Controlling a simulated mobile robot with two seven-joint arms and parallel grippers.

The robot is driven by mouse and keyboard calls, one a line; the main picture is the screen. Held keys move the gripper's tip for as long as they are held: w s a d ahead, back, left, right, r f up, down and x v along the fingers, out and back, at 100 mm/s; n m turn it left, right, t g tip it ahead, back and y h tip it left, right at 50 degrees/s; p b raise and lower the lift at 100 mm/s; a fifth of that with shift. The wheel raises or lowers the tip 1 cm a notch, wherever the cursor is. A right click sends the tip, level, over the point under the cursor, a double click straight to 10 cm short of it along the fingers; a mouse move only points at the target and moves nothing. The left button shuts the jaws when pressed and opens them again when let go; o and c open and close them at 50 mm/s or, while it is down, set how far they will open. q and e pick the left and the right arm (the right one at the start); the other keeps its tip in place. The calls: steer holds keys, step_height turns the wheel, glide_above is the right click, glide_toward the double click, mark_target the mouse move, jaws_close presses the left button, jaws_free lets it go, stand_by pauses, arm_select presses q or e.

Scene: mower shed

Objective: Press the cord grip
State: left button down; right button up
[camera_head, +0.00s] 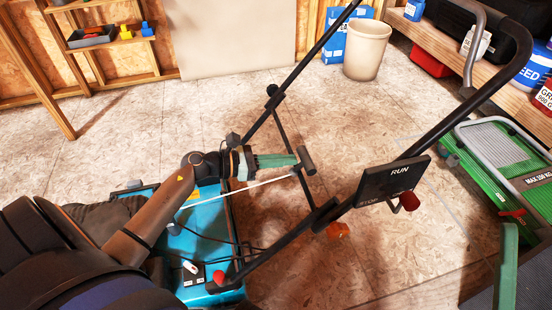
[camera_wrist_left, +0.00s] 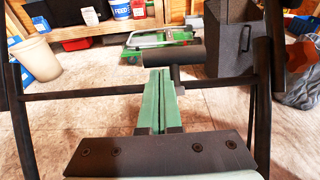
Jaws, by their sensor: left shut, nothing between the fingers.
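The cord grip (camera_head: 306,160) is a dark T-shaped handle beside the mower's handle frame. In the left wrist view the cord grip (camera_wrist_left: 187,54) is a dark horizontal bar with a short stem below it. My left gripper (camera_head: 290,160) is shut and empty. Its green fingers, also in the left wrist view (camera_wrist_left: 158,72), point at the grip, tips at or very near the left part of the bar; I cannot tell whether they touch. The mower (camera_head: 205,222) has a teal-blue body. A green bar at the lower right seems to be my right gripper (camera_head: 507,262); its jaw state is unclear.
The mower's black handle frame (camera_head: 310,60) surrounds the grip. It carries a RUN box (camera_head: 393,181) with a red knob and an orange knob (camera_head: 338,230). A green trolley (camera_head: 505,165) lies right, a beige bin (camera_head: 367,50) behind. The floor between is open.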

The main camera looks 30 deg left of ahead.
arm_select(q)
steer(key=shift+r, duration=0.1)
arm_select(e)
step_height(320, 180, up, 11)
steer(key=n+p, duration=0.1)
steer(key=p, duration=0.9)
arm_select(q)
steer(key=w+d+r+p, duration=0.1)
steer(key=w+d+r, duration=0.3)
steer(key=r, duration=0.4)
steer(key=w+d+r+p, duration=0.2)
steer(key=w+d+r, duration=0.3)
steer(key=r, duration=0.4)
steer(key=shift+w+d+r, duration=0.15)
steer(key=shift+w+d, duration=0.15)
steer(key=shift+w, duration=0.55)
arm_select(e)
steer(key=w+d+f+m+g+h, duration=0.1)
steer(key=w+f+m+h, duration=0.1)
steer(key=f, duration=0.4)
steer(key=w+f+m+g+h, duration=0.2)
steer(key=f+m+h, duration=0.1)
steer(key=f, duration=0.4)
steer(key=w+d+f+m+g+h, duration=0.1)
steer(key=w+f+m+h, duration=0.1)
steer(key=f+h, duration=0.3)
step_height(320, 180, down, 2)
steer(key=shift+w+d+m+g, duration=0.3)
steer(key=shift+w+d+m, duration=0.1)
steer(key=shift+m, duration=0.3)
